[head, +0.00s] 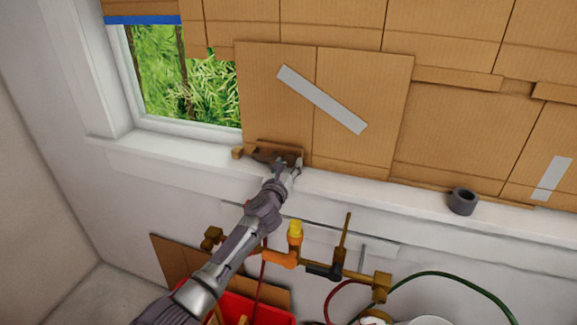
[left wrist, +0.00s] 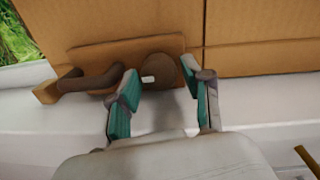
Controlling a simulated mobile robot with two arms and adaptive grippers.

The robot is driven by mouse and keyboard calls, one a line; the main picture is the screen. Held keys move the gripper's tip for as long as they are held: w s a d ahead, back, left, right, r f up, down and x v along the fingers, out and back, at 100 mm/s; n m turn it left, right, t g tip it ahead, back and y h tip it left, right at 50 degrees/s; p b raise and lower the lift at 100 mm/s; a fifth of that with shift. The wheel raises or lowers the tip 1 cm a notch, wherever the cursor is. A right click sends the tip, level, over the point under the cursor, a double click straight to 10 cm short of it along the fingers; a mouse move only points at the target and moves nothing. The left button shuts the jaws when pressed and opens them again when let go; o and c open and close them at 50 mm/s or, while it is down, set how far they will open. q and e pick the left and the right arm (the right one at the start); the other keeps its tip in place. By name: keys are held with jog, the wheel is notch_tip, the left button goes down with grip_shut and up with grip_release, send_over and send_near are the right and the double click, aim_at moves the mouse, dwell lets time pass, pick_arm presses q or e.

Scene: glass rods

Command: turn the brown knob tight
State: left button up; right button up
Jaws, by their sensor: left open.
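In the left wrist view, the round brown knob (left wrist: 160,68) sits against a wooden block (left wrist: 112,53) on the window sill. A small white spot shows at its left edge. A curved brown piece (left wrist: 95,82) lies left of the knob. My left gripper (left wrist: 160,82) is open, with a teal-padded finger on either side of the knob in the picture. I see no clear contact, and the depth between them is hard to tell. In the head view, my left gripper (head: 290,166) reaches the sill and partly hides the brown parts (head: 268,154). My right gripper is not in view.
Cardboard sheets (head: 360,105) cover the wall behind the sill. A grey tape roll (head: 463,201) stands on the sill to the right. Below are pipes with an orange fitting (head: 281,258), a red crate (head: 275,311) and a green hose (head: 470,283).

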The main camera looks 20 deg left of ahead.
pick_arm(q)
jog(key=shift+w, duration=0.25)
jog(key=c, duration=0.9)
jog(key=shift+o, duration=0.2)
